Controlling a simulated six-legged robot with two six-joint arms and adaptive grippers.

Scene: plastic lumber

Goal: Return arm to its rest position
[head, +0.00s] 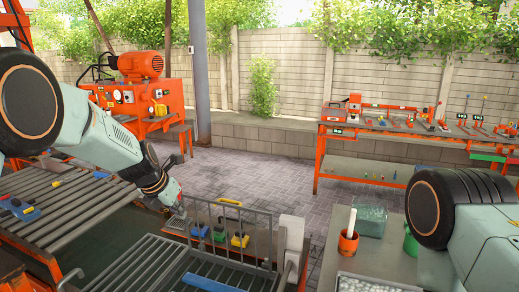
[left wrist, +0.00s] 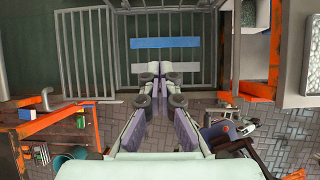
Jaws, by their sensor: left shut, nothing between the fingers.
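My left arm comes in from the left in the head view and reaches down and to the right. Its gripper (head: 176,200) is above the left end of the metal rack, with its fingertips small and hard to make out there. In the left wrist view the left gripper (left wrist: 159,72) is shut, its two padded fingers together with nothing between them. Only the upper part of my right arm shows at the right edge of the head view; its gripper is out of sight.
A barred metal rack (head: 232,240) stands at the lower middle, with blue, green and yellow items (head: 220,235) beside it. A slatted bench (head: 60,207) lies left. An orange cup (head: 348,243) and a glass container (head: 370,219) stand right. Paved floor (head: 270,180) is open behind.

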